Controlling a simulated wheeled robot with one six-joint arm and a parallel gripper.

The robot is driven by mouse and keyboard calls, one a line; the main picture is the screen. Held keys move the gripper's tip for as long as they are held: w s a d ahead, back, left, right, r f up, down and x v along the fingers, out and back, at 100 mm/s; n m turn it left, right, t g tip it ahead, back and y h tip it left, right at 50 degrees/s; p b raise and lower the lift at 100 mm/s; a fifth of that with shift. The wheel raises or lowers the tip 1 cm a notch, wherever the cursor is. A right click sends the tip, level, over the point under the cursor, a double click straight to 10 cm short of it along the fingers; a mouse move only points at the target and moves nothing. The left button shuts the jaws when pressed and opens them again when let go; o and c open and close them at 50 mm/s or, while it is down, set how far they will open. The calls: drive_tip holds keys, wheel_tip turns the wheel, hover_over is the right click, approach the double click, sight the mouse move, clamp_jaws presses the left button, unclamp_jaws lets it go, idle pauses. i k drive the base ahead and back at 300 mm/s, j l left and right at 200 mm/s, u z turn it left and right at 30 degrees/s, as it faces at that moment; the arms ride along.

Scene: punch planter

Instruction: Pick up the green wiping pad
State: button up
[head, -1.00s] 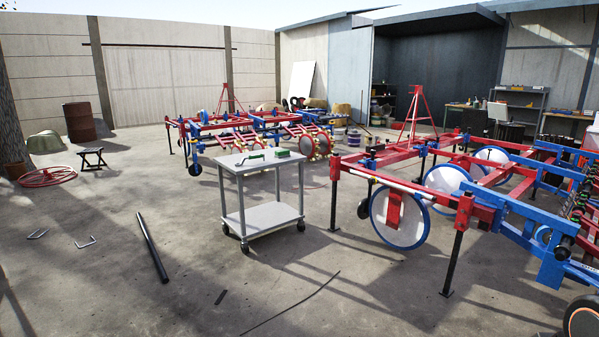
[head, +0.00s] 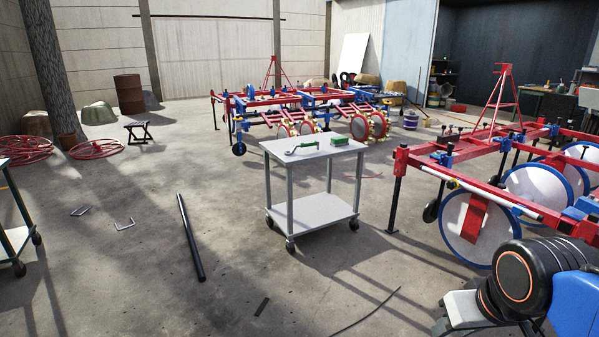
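The green wiping pad (head: 339,140) is a small green block. It lies on the top of a grey two-shelf cart (head: 312,152), towards the right back corner. A green-handled tool (head: 302,148) lies to its left on the same top, apart from it. My arm shows at the lower right of the head view, well short of the cart. My gripper is not in view.
A red and blue planter frame (head: 470,185) stands right of the cart, another (head: 300,110) behind it. A black pipe (head: 190,238) lies on the floor left of the cart. Another cart (head: 18,240) stands at the left edge. Floor in front of the grey cart is mostly clear.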

sight(338, 141)
drive_tip(key=i, duration=1.85)
